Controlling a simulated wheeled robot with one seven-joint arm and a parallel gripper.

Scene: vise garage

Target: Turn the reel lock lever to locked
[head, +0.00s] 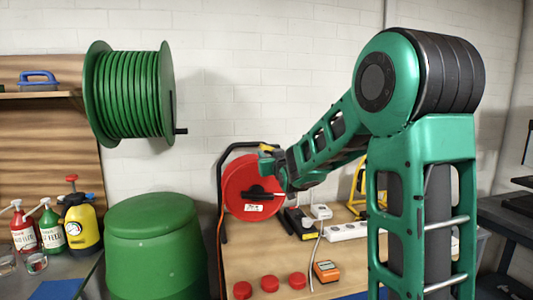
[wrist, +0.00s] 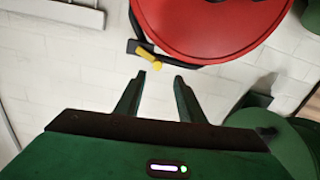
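The red reel (head: 237,188) stands in a black frame on the bench, partly hidden behind my arm. It also shows upside down at the top of the wrist view (wrist: 215,22). The yellow lever (wrist: 148,57) sits at the reel's rim beside a black part of the frame. A small yellow piece, apparently the lever (head: 266,148), shows at the reel's upper right in the head view. My gripper (wrist: 160,77) is open and empty, its two fingers apart. The lever is just beyond the left fingertip, with a small apparent gap. Whether they touch is unclear.
A green hose reel (head: 130,95) hangs on the wall at left above a green barrel (head: 155,245). The wooden bench (head: 240,265) holds several red discs (head: 270,283), an orange device (head: 326,271) and a white power strip (head: 345,232). Spray bottles stand at far left.

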